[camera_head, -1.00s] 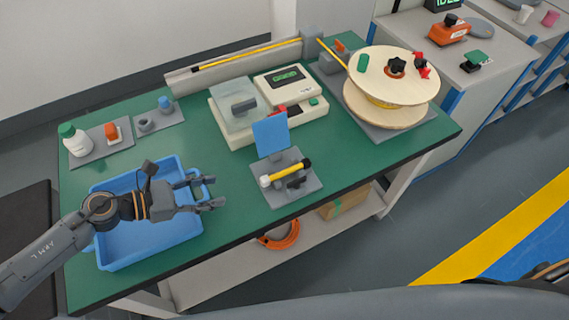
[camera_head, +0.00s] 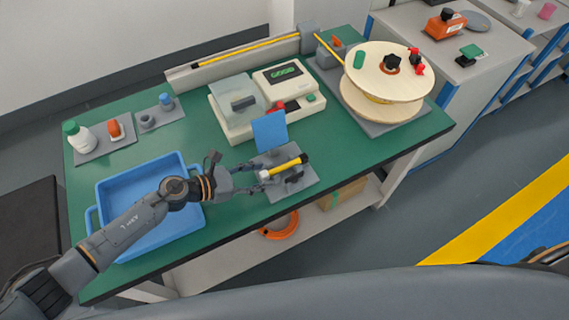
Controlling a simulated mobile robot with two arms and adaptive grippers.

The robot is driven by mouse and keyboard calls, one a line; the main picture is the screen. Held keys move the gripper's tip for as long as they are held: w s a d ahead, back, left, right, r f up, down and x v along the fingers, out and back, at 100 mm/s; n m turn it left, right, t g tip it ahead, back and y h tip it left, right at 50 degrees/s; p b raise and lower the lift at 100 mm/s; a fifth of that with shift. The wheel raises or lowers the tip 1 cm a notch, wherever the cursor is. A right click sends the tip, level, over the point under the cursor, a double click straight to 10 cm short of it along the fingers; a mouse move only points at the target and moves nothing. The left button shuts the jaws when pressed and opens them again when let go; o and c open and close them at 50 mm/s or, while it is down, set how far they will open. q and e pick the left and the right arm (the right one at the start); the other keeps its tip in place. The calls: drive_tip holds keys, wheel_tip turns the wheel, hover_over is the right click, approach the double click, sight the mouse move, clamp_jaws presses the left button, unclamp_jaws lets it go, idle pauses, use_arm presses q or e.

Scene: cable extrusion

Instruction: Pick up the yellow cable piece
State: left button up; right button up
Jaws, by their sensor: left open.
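The yellow cable piece (camera_head: 284,167) has a black end and a pale end. It rests on a small grey fixture (camera_head: 306,187) with a blue upright plate (camera_head: 270,130) behind it. My left gripper (camera_head: 262,182) is open at the pale left end of the cable piece. Its fingers are close to that end; I cannot tell whether they touch it. My right gripper is not in view.
A blue tray (camera_head: 98,205) lies under my left arm. A measuring device (camera_head: 285,82) with a green display stands behind the fixture. A wooden cable spool (camera_head: 372,64) stands at the right. Bottles and small parts sit at the back left.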

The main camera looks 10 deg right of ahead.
use_arm(q)
clamp_jaws()
drive_tip(key=shift+r, duration=0.1)
